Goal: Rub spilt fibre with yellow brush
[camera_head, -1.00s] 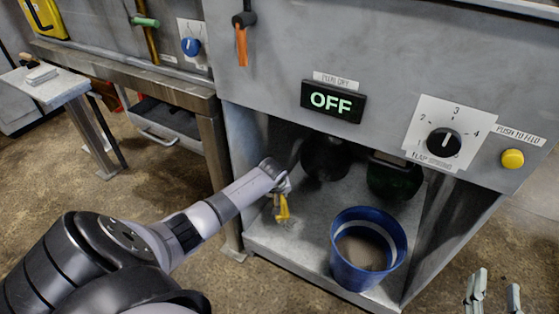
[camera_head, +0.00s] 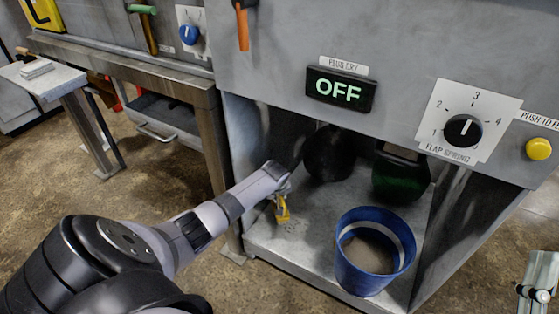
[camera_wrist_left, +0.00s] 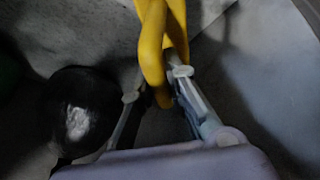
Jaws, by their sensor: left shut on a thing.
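My left gripper (camera_head: 281,189) reaches into the open bay under the grey machine. It is shut on the yellow brush (camera_head: 282,208), which hangs down close to the bay floor (camera_head: 262,237). In the left wrist view, the yellow brush (camera_wrist_left: 153,45) shows as a looped part between the fingers; its bristles do not show clearly. A faint, speckled patch, possibly the spilt fibre, lies on the bay floor by the brush; I cannot tell whether they touch. My right gripper (camera_head: 537,288) is at the lower right edge, partly cut off.
A blue bucket (camera_head: 349,265) with greyish contents stands in the bay, right of the brush. Two dark rounded objects, a black one (camera_head: 328,155) and a green one (camera_head: 398,178), are behind it. The OFF display (camera_head: 340,91), dial (camera_head: 463,130) and yellow button (camera_head: 538,149) are above.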

